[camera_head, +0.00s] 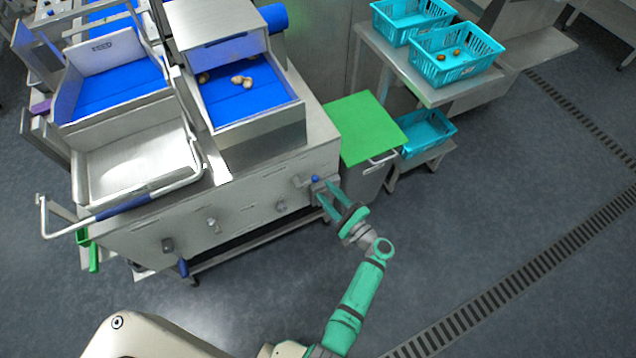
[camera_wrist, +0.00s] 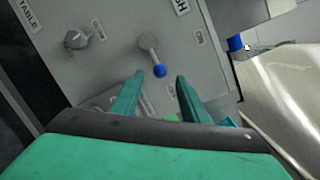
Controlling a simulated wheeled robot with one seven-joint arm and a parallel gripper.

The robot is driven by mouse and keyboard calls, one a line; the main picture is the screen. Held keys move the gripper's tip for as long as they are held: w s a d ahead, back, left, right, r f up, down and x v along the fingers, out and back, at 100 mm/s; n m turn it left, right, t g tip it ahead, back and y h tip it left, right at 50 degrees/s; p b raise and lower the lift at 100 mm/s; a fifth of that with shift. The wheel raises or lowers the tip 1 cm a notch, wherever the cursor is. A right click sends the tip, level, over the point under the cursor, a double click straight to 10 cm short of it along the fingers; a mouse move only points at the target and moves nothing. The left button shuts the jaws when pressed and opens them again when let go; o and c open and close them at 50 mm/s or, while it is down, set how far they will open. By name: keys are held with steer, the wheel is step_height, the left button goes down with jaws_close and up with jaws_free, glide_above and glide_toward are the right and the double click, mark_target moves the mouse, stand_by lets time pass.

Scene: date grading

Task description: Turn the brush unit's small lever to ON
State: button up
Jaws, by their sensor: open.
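The small lever (camera_wrist: 151,52) is a grey arm with a blue ball at its tip, on the grey panel (camera_wrist: 105,68) in the wrist view. It points down and slightly right from its pivot. My gripper (camera_wrist: 160,82) has two green fingers, open, one on each side of the blue ball in the picture. Whether they touch it cannot be told. In the head view my gripper (camera_head: 329,196) is at the right end of the machine front (camera_head: 240,208), close to a blue knob (camera_head: 315,179).
A grey knob (camera_wrist: 76,39) sits left of the lever, near a "TABLE" label (camera_wrist: 28,15). A green-topped bin (camera_head: 365,128) stands right of the machine. Teal baskets (camera_head: 455,70) are on a side table behind. The floor at right is clear.

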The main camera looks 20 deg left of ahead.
steer(key=shift+x, duration=2.75)
steer(key=shift+c, duration=0.3)
jaws_close()
